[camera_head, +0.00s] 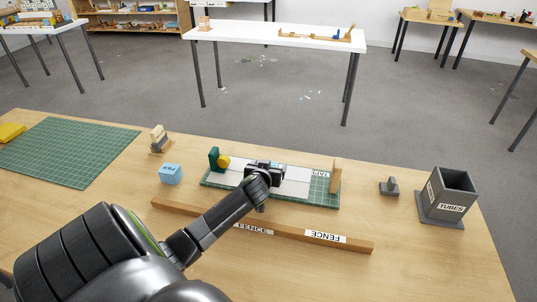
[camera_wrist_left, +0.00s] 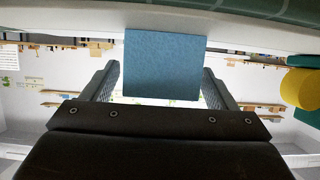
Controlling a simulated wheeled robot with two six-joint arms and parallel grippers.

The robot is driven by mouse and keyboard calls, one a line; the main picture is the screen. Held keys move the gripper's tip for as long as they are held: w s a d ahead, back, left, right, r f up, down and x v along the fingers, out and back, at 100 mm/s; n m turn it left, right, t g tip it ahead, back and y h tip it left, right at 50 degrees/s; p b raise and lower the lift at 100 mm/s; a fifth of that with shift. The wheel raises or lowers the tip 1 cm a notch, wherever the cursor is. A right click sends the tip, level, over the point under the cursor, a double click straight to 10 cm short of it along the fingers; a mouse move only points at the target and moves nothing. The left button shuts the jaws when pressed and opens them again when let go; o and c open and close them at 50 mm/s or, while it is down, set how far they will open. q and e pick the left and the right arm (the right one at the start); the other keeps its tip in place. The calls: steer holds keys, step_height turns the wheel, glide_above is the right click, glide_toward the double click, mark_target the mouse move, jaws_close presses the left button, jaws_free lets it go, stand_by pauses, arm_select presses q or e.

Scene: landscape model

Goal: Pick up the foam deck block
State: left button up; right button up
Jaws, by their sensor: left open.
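A blue block (camera_wrist_left: 162,65), which looks like the foam deck block, is between the two fingers of my left gripper (camera_head: 264,166) in the left wrist view. The fingers are open, one on each side, with a visible gap to the block. The block meets a white strip (camera_wrist_left: 75,15) at the top of that view. In the head view my gripper is over the white strip on the green board (camera_head: 324,187) and hides this block. My right gripper is not in view.
A green post with a yellow disc (camera_head: 224,162) stands left of my gripper, and a wooden upright (camera_head: 335,176) right. A FENCE bar (camera_head: 325,238) lies in front. A light blue labelled block (camera_head: 171,174) and a grey TUBES bin (camera_head: 446,198) stand farther out.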

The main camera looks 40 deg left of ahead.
arm_select(q)
steer(key=shift+w+a+f, duration=0.3)
steer(key=shift+w, duration=0.25)
steer(key=shift+r, duration=0.15)
steer(key=c, duration=1)
